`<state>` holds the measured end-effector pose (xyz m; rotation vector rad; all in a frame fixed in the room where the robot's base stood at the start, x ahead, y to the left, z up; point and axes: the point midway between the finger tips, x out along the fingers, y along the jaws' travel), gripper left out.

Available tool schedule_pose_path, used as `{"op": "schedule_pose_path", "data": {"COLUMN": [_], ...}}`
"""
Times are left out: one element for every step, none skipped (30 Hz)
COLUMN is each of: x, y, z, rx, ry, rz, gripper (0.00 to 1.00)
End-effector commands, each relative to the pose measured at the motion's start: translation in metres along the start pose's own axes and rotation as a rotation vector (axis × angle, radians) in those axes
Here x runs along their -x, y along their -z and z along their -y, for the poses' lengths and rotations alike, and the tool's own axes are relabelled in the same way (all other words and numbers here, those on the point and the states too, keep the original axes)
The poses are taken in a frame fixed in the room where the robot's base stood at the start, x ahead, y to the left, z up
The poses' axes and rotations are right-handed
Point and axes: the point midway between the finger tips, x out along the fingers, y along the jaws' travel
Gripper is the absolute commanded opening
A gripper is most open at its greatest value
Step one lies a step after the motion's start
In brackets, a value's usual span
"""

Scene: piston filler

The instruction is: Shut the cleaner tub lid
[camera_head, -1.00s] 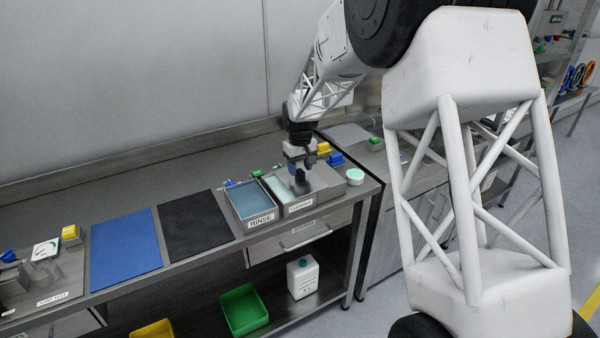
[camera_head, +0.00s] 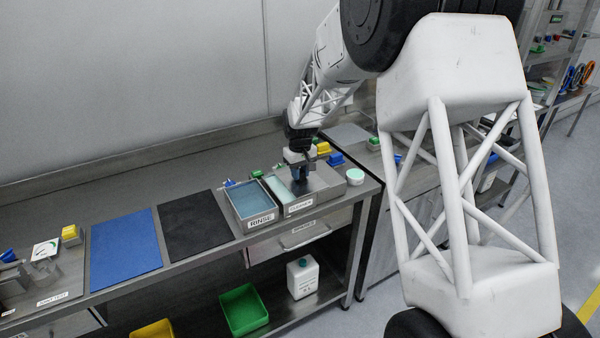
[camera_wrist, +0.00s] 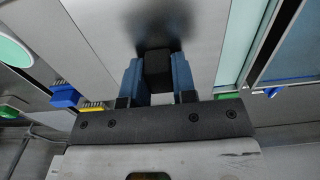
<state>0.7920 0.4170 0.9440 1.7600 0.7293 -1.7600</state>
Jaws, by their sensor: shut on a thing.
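The cleaner tub (camera_head: 299,207) stands at the right of the bench, beside the rinse tub. Its flat grey metal lid (camera_head: 322,181) lies toward the right, leaving a strip of pale teal liquid (camera_head: 277,190) open on the left. In the wrist view the lid (camera_wrist: 110,35) fills the middle, with the open liquid (camera_wrist: 238,40) along its right. My gripper (camera_head: 299,175) is down at the lid. In the wrist view its blue fingers (camera_wrist: 158,75) are shut on the lid's black knob (camera_wrist: 158,66). The head view mostly hides the knob.
The rinse tub (camera_head: 262,220) stands directly left of the cleaner tub. A white jar with a green top (camera_head: 355,177) stands right of the lid. Black (camera_head: 195,224) and blue (camera_head: 125,250) mats lie farther left.

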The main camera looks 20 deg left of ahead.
Motion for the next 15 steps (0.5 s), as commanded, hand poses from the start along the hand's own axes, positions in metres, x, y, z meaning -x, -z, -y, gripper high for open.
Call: {"op": "schedule_pose_path", "data": {"x": [0.000, 0.000, 0.000, 0.000, 0.000, 0.000, 0.001, 0.001, 0.001, 0.001, 0.001, 0.001, 0.001, 0.001, 0.001], "y": [0.000, 0.000, 0.000, 0.000, 0.000, 0.000, 0.000, 0.001, 0.001, 0.001, 0.001, 0.001, 0.001, 0.001, 0.001], "z": [0.000, 0.000, 0.000, 0.001, 0.002, 0.004, 0.007, 0.010, 0.015, 0.020, 0.024, 0.030, 0.034, 0.038, 0.043], "rx": [0.000, 0.000, 0.000, 0.000, 0.000, 0.001, 0.001, 0.001, 0.001, 0.002, 0.003, 0.003, 0.002, 0.002, 0.002], "ry": [0.000, 0.000, 0.000, 0.000, 0.000, 0.000, 0.000, 0.000, 0.000, 0.000, 0.000, 0.000, 0.000, 0.000, 0.000], "rz": [0.000, 0.000, 0.000, 0.000, 0.000, 0.000, 0.000, 0.000, 0.000, 0.000, 0.000, 0.000, 0.000, -0.001, -0.001], "gripper": [0.00, 0.00, 0.00, 0.00, 0.00, 0.00, 0.00, 0.00, 0.00, 0.00, 0.00, 0.00, 0.00, 0.00, 0.00]}}
